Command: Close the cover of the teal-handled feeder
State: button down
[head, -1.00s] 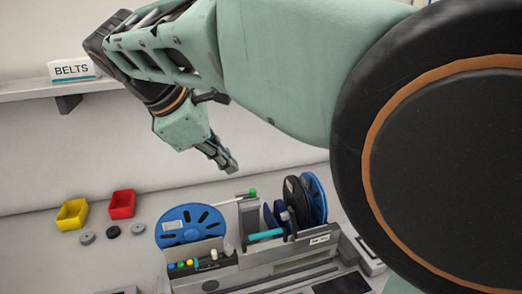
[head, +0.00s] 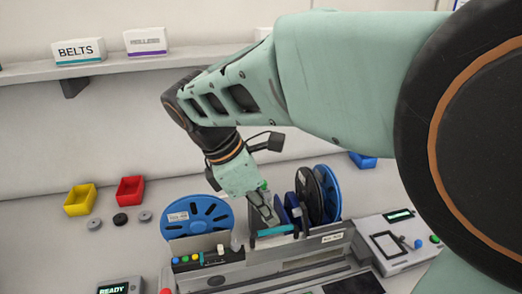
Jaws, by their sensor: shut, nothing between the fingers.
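In the head view the feeder trolley (head: 262,262) stands at the bottom centre, with blue and black reels. The teal handle (head: 276,230) lies level, at the front between the large blue reel (head: 197,217) and the black reel (head: 308,196). My gripper (head: 268,217) points down just above and behind the teal handle. Its fingers are shut with nothing between them. Whether they touch the handle or the cover, I cannot tell. My gripper hides most of the cover arm; a green tip (head: 263,185) shows beside it.
A yellow bin (head: 80,199) and a red bin (head: 130,190) sit at the left with small discs before them. A grey box with controls (head: 400,243) stands at the right. A shelf (head: 120,70) with boxes runs along the wall. The bench at the left is mostly clear.

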jog(key=shift+w+d+r, duration=0.15)
jog(key=shift+d+r, duration=0.05)
jog(key=shift+d, duration=0.45)
jog(key=shift+w+d+r, duration=0.15)
jog(key=shift+d, duration=0.5)
jog(key=shift+r, duration=0.1)
